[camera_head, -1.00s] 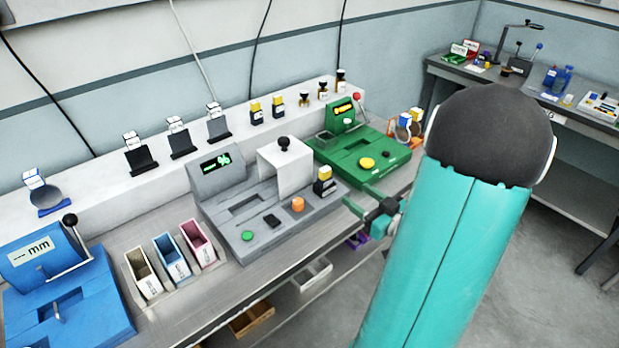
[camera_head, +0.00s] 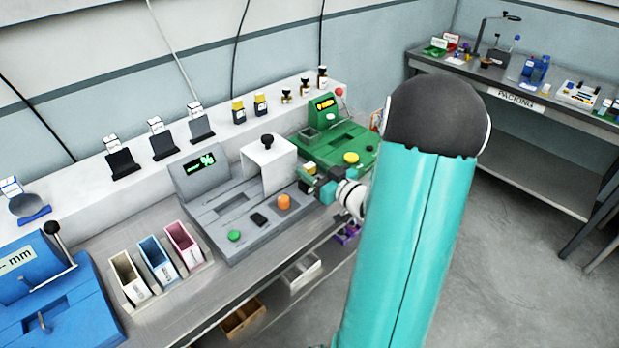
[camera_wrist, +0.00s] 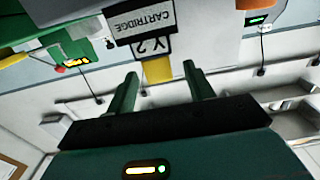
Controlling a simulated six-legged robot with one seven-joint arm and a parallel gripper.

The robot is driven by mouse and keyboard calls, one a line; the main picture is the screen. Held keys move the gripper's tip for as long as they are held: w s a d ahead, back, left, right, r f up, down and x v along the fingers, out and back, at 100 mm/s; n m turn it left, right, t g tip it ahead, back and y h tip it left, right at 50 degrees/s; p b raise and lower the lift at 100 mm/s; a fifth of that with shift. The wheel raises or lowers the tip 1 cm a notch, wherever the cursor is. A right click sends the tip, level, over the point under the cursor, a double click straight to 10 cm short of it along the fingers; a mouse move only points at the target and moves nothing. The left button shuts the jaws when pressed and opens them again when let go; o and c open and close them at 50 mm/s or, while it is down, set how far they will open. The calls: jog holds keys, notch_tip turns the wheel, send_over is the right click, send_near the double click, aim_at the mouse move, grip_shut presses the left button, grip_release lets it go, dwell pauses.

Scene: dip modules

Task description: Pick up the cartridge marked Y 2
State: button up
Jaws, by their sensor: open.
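The cartridge marked Y 2 shows in the wrist view as a label (camera_wrist: 150,46), upside down, with a yellow part (camera_wrist: 158,71) below it. In the head view it stands at the right end of the grey machine, its yellow top (camera_head: 310,168) showing and its lower part hidden by my gripper (camera_head: 322,186). In the wrist view my gripper (camera_wrist: 160,72) is open, with a green finger on each side of the yellow part. I see gaps between the fingers and the cartridge; how deep it sits between them is unclear.
The grey machine (camera_head: 205,216) has a white hood (camera_head: 262,168) and an orange knob (camera_head: 284,202) near my gripper. A green machine (camera_head: 345,143) stands just behind. Two other yellow-and-black cartridges (camera_head: 239,113) stand on the back shelf. Three bins (camera_head: 128,275) stand left.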

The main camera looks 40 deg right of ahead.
jog(key=shift+w, duration=0.9)
jog(key=c, duration=1.1)
jog(key=shift+r, duration=0.1)
jog(key=shift+r, duration=0.5)
notch_tip(320, 180, up, 2)
jog(key=shift+r, duration=0.1)
jog(key=s+a+r, duration=0.2)
jog(key=s+r, duration=0.1)
jog(key=s, duration=0.1)
jog(key=s+a+r, duration=0.2)
jog(key=s+r, duration=0.1)
jog(key=s, duration=0.1)
jog(key=s+a+r, duration=0.2)
jog(key=s+r, duration=0.1)
jog(key=s, duration=0.1)
jog(key=shift+s+a+r, duration=0.1)
jog(key=shift+a+r, duration=0.15)
jog(key=shift+a, duration=0.05)
